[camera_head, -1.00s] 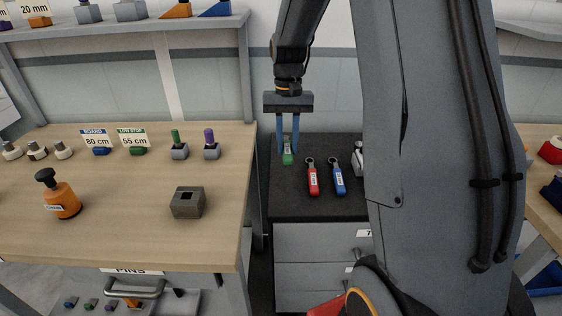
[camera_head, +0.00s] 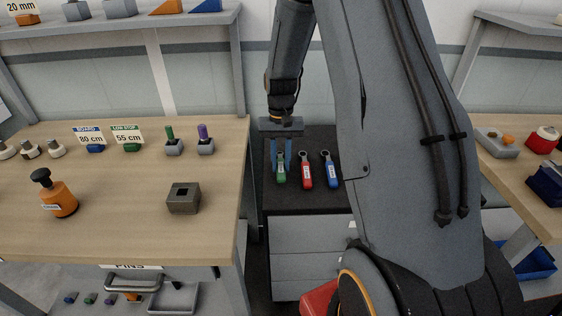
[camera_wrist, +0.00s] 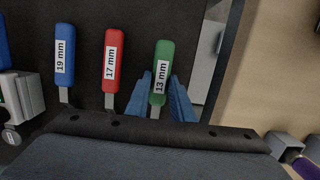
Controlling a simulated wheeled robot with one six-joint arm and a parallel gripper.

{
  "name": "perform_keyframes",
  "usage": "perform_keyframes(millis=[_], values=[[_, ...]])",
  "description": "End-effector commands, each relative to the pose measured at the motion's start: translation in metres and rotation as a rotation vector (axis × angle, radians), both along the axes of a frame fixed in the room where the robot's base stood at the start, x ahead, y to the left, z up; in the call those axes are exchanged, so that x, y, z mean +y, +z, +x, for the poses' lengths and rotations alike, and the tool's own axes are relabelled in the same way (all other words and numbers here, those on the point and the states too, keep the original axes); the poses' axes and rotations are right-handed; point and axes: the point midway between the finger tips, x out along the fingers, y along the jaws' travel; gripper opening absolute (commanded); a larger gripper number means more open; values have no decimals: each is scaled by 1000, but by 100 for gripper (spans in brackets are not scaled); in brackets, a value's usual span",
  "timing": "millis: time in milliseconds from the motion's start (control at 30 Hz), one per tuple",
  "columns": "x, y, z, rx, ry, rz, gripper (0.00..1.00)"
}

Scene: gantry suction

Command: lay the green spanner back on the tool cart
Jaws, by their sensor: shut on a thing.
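The green spanner (camera_head: 281,174), labelled 13 mm in the wrist view (camera_wrist: 160,72), is at the left side of the tool cart's dark top (camera_head: 305,202). My gripper (camera_head: 281,166) points down with its blue fingers on either side of the spanner and is shut on it. The spanner lies about level with its neighbours, at or very close to the cart top; I cannot tell whether it touches. The red spanner (camera_head: 305,172), labelled 17 mm, and the blue spanner (camera_head: 331,172), labelled 19 mm, lie to its right in the head view.
Another bench (camera_head: 535,185) is at the right. My arm hides the cart's right part.

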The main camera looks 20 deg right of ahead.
Motion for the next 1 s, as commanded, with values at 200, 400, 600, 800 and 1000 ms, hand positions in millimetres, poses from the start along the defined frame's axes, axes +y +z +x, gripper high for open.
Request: perform_keyframes(millis=[200, 400, 600, 800, 1000], values=[[0, -2, 0, 0, 0, 0, 0], [0, -3, 0, 0, 0, 0, 40], [0, -3, 0, 0, 0, 0, 40], [-1, 8, 2, -4, 0, -1, 40], [-3, 43, 7, -5, 0, -1, 40]])
